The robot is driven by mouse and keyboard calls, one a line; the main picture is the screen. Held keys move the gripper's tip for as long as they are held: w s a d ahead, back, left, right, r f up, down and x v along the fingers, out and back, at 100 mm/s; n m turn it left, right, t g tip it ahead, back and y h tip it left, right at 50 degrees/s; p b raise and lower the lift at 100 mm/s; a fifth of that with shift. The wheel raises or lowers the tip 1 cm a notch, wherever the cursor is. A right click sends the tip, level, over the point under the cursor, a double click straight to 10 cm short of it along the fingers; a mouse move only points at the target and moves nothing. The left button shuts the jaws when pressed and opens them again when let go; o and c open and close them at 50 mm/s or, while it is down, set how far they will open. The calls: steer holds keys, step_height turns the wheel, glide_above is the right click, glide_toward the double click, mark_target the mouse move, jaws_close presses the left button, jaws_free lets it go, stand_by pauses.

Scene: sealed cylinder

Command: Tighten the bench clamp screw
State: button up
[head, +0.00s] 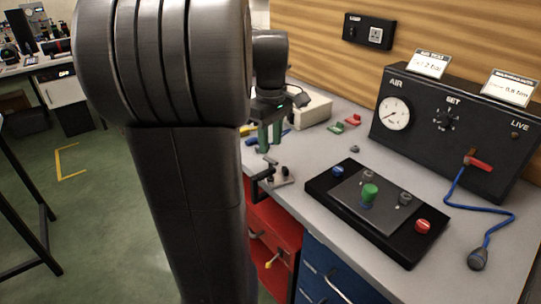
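A dark bench clamp (263,183) sits at the front edge of the grey bench, with a small plate and dark knobs beside it on the bench top. I cannot make out its screw clearly. My gripper (270,140) points down above the bench, a little behind the clamp and apart from it in the picture. Its two green fingers stand apart with a gap between them, and I see nothing held. My large dark arm link covers the left middle of the view and may hide part of the clamp's surroundings.
A black control box (375,212) with a green knob stands right of the clamp. Behind it is a black panel (455,130) with an air gauge and a blue cable (452,190). A pale box (305,108) and red and green pieces (346,124) lie further back. Drawers (325,278) are below.

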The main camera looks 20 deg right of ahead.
mark_target(270, 159)
steer(key=shift+f, duration=2.15)
steer(key=shift+c, duration=0.4)
jaws_close()
steer(key=shift+r+m+p, duration=0.2)
steer(key=shift+m+p, duration=0.35)
steer(key=shift+m, duration=0.05)
steer(key=shift+f+m+p, duration=0.2)
steer(key=shift+m+p, duration=0.15)
steer(key=shift+m, duration=0.35)
steer(key=shift+o, duration=0.4)
jaws_free()
